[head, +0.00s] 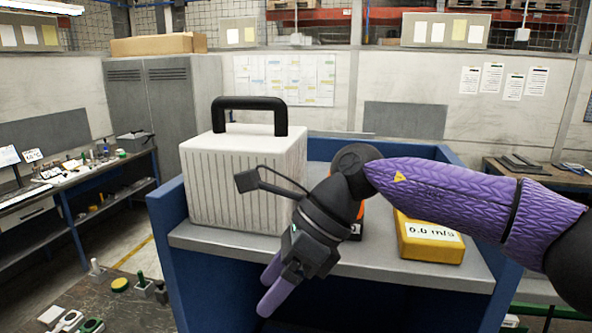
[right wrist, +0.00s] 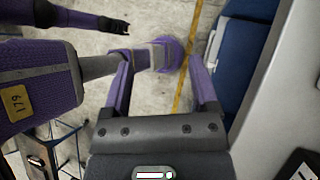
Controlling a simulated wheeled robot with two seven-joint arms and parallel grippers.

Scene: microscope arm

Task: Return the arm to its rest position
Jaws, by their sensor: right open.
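My right arm comes into the head view from the right, purple with black joints, bent downward past the front of the bench (head: 427,279). My right gripper (head: 270,285) hangs at the shelf's front edge, its purple fingers pointing down and left. In the right wrist view the right gripper (right wrist: 163,80) shows its two fingers apart, with nothing held between them. Beyond the fingers are bare floor and parts of my own body. No microscope can be made out.
A white ribbed case (head: 240,180) with a black handle stands on the shelf, left of my arm. A yellow meter (head: 430,243) reading 0.0 m/s sits under the arm. An orange thing is mostly hidden behind my wrist. A cluttered workbench (head: 75,180) stands at the left.

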